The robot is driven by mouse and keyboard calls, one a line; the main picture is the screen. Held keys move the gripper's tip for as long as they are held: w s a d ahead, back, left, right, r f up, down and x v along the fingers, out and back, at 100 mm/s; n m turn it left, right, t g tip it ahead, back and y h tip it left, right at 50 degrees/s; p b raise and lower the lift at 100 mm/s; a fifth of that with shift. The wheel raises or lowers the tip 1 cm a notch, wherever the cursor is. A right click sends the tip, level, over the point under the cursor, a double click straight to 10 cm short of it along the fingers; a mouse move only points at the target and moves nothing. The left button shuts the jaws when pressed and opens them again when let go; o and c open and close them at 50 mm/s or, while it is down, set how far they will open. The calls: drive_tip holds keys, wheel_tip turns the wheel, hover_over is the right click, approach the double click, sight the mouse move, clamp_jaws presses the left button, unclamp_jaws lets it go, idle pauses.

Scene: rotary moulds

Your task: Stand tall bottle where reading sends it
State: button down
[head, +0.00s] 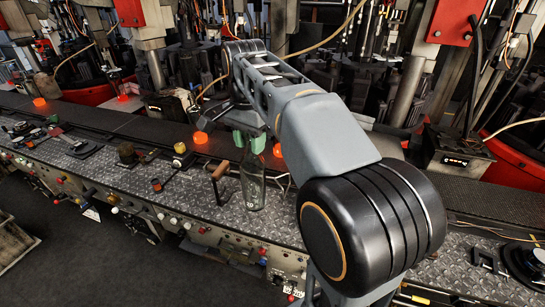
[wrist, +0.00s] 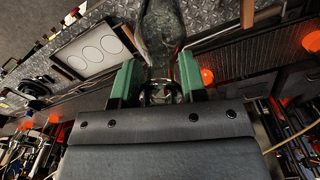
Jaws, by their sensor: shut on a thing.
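My gripper (head: 249,141) has green jaws shut on the neck of a tall clear glass bottle (head: 253,187). The bottle hangs upright below the jaws, over the front metal bench. I cannot tell whether its base touches the bench. In the wrist view the bottle (wrist: 163,30) runs up from between the green jaws (wrist: 160,85). A white plate with three ringed circles (wrist: 97,49) lies beside the bottle there, and the circles look empty. A dark box with small lit marks (head: 455,160) stands at the right; its marks are too small to read.
The diamond-plate bench (head: 190,195) holds a wooden-handled tool (head: 217,182) close left of the bottle and dark tools (head: 78,145) further left. Orange glowing pieces (head: 201,137) sit along the conveyor (head: 150,128) behind. Red moulding machines (head: 455,20) stand at the back.

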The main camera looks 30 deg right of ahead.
drive_tip(key=w+d+f+p, duration=0.1)
drive_tip(key=w+d+f, duration=0.3)
drive_tip(key=d+f, duration=0.3)
drive_tip(key=shift+w+d+f, duration=0.25)
drive_tip(key=shift+w+f, duration=0.15)
drive_tip(key=shift+f, duration=1.4)
drive_tip(key=shift+f, duration=0.2)
drive_tip(key=c, duration=0.7)
unclamp_jaws()
